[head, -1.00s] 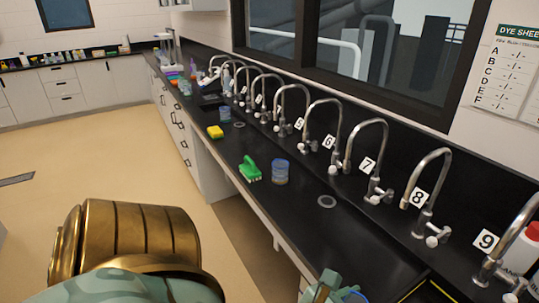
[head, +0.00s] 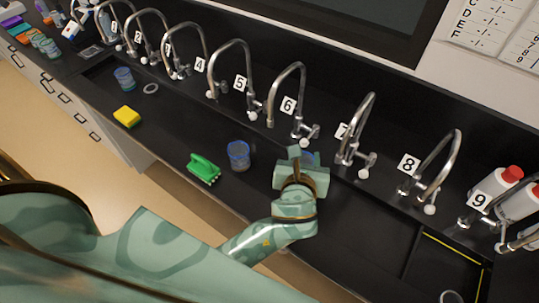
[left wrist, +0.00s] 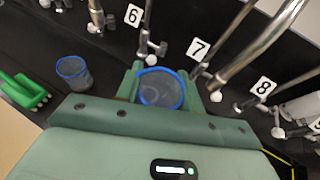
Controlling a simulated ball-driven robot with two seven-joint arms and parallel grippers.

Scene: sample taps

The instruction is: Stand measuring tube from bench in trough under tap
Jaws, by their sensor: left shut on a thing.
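My left gripper (head: 302,162) is above the black bench, in front of taps 6 and 7. In the left wrist view its green fingers (left wrist: 162,86) are shut on a clear measuring tube (left wrist: 160,97) with a blue rim, seen from above. In the head view the gripper hides most of this tube. The tube's foot is hidden, so I cannot tell whether it touches anything. The dark trough (head: 375,215) runs along the bench below the curved taps. Tap 7 (head: 358,130) is just right of the gripper; tap 6 (head: 290,95) is behind it.
A blue-rimmed clear container (head: 238,155) stands left of the gripper, beside a green brush (head: 204,169). A yellow sponge (head: 127,116) and another clear container (head: 124,77) are farther left. Red-capped white bottles (head: 505,180) stand at the right. Tap spouts overhang the trough.

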